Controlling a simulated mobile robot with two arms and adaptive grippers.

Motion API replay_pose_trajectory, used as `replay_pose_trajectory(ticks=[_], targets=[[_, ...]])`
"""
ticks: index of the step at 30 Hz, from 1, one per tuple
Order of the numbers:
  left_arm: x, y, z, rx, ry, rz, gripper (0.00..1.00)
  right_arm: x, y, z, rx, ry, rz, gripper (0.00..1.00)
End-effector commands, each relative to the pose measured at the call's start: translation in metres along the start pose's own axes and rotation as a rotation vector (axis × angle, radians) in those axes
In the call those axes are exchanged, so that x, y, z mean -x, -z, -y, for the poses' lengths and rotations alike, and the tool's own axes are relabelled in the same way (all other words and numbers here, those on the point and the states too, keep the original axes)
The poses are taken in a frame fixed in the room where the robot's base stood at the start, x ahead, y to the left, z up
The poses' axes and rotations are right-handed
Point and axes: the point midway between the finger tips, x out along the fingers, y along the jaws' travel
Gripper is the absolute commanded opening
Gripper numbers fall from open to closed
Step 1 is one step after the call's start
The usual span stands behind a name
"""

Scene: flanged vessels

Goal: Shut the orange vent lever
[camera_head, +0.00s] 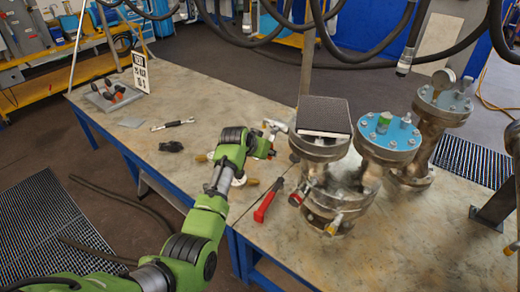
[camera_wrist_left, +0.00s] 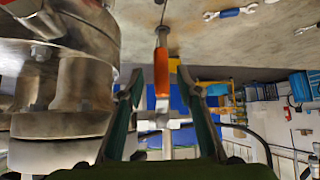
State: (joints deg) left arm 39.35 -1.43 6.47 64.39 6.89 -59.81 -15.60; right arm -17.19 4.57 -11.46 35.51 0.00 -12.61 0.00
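The orange vent lever (camera_wrist_left: 162,73) shows in the left wrist view as an orange grip with a metal end, beside a large metal flanged vessel (camera_wrist_left: 75,95). My left gripper (camera_wrist_left: 162,92) is open, with one finger on each side of the lever. I see gaps between the fingers and the lever. In the head view my left gripper (camera_head: 268,147) is at the left side of the front flanged vessel (camera_head: 325,185), and mostly hides the lever. A metal fitting (camera_wrist_left: 165,123) lies across behind the lever. My right gripper is not in view.
A black square pad (camera_head: 324,115) lies on the front vessel. A blue-topped vessel (camera_head: 390,132) and another flanged vessel (camera_head: 440,105) stand to its right. A red-handled tool (camera_head: 266,204) and a wrench (camera_head: 173,124) lie on the table (camera_head: 215,95). Hoses hang overhead.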

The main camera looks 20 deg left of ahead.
Motion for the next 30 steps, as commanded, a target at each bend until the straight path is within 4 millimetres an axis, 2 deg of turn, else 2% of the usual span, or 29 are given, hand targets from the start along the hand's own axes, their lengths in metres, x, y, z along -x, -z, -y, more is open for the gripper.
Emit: replay_pose_trajectory(ticks=[6,13,18,30], targets=[[0.032,0.000,0.000,-0.001,0.001,-0.002,0.33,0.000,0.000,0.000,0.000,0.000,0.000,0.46],[0.057,-0.001,0.000,0.000,0.000,0.000,0.33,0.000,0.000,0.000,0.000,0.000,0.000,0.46],[0.064,-0.001,-0.001,0.000,-0.001,0.002,0.33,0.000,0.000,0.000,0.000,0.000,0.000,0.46],[0.065,-0.001,-0.001,0.000,-0.001,0.002,0.33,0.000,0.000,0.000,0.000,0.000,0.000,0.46]])
